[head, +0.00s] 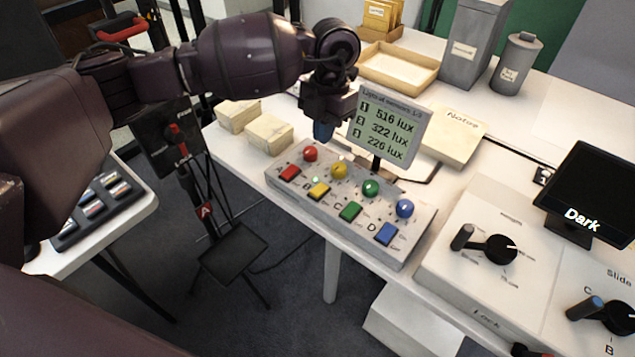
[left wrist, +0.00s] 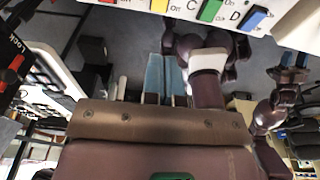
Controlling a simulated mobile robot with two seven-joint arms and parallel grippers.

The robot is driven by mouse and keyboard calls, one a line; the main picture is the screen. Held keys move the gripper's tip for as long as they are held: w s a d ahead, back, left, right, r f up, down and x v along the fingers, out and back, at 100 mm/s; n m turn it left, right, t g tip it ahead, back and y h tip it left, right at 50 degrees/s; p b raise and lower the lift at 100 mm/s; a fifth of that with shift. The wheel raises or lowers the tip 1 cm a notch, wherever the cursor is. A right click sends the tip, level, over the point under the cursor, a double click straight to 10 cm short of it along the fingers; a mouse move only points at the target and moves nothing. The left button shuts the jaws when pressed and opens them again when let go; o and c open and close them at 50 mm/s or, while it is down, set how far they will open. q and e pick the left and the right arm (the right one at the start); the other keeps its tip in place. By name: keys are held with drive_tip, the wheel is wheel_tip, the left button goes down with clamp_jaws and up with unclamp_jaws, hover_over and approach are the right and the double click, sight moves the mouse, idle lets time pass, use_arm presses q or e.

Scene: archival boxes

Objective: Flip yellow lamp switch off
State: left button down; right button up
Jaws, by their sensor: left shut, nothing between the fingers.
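The yellow switch (head: 319,191) is on the front row of the grey control box, between the red switch (head: 289,173) and the green switch (head: 350,211). A small greenish spot shows just behind it. The yellow knob (head: 339,170) stands behind it. In the left wrist view the yellow switch (left wrist: 160,5) is at the top edge, partly cut off. My left gripper (head: 323,131) is shut and empty, fingers down, above and behind the box, apart from the switch. Its blue fingers show in the left wrist view (left wrist: 165,75). My right gripper (left wrist: 292,60) seems to show small at the right there; its jaws are unclear.
The lux display (head: 388,128) stands right behind the box, close to my left gripper. Two pale blocks (head: 268,134) lie left of it. A blue switch (head: 386,234) is at the box's right end. The dial panel (head: 470,275) and dark screen (head: 590,190) are further right.

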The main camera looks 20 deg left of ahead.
sight(317, 192)
use_arm(q)
drive_tip(key=f, duration=0.4)
drive_tip(key=s+f+b, duration=0.1)
drive_tip(key=f, duration=0.4)
drive_tip(key=f+b, duration=0.1)
drive_tip(key=f, duration=0.3)
drive_tip(key=shift+s+a+f, duration=0.3)
drive_tip(key=shift+s+a, duration=0.05)
drive_tip(key=shift+s, duration=0.05)
drive_tip(key=shift+f, duration=0.15)
use_arm(e)
drive_tip(key=shift+w+a+f, duration=0.1)
drive_tip(key=shift+f, duration=0.75)
drive_tip(key=shift+w+r, duration=0.1)
